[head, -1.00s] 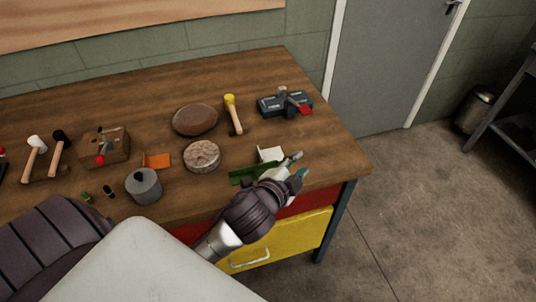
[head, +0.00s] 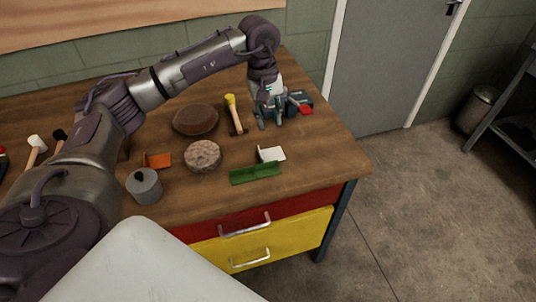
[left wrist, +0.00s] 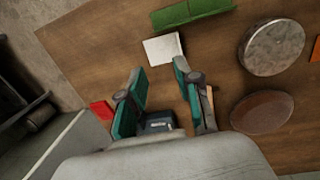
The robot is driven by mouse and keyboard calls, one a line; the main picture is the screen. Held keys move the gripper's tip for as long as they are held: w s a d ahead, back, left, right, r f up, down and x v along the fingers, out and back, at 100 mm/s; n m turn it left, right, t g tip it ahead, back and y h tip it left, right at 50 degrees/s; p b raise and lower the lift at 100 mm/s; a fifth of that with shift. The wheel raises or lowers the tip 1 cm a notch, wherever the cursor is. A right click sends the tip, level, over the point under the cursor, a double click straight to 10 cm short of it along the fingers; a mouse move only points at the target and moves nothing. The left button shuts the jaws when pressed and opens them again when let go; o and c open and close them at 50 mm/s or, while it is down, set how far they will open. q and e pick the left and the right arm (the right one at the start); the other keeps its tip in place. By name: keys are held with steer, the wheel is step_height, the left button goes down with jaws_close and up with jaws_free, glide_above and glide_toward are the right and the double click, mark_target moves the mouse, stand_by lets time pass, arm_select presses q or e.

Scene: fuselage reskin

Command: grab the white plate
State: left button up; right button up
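The white plate (head: 271,154) is small, with a bent-up edge seen in the head view. It lies on the workbench right behind a green bracket (head: 255,173). In the left wrist view the white plate (left wrist: 162,48) lies beyond the fingertips, with bare wood between. My left gripper (head: 270,122) hangs pointing down over the back right of the bench, beside the grey vise and behind the plate. In the left wrist view its two teal fingers (left wrist: 160,70) are apart and empty. My right gripper is not in view.
On the bench (head: 315,155) are a grey vise (head: 299,103), a yellow-headed mallet (head: 234,112), a brown disc (head: 195,119), a mottled round block (head: 203,156), an orange bracket (head: 157,160) and a grey canister (head: 144,186). Bare wood lies right of the plate.

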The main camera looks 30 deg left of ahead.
arm_select(q)
steer(key=a+y, duration=0.1)
steer(key=a, duration=0.2)
steer(key=p, duration=0.2)
glide_above(260, 152)
steer(key=f, duration=0.7)
steer(key=shift+w+a, duration=0.35)
steer(key=shift+a, duration=0.05)
steer(key=f, duration=0.1)
steer(key=f+p, duration=0.1)
steer(key=f, duration=0.1)
steer(key=d+f, duration=0.1)
steer(key=shift+s+f+p, duration=0.2)
steer(key=shift+s+p, duration=0.15)
steer(key=shift+p, duration=0.05)
steer(key=shift+f, duration=0.7)
jaws_close()
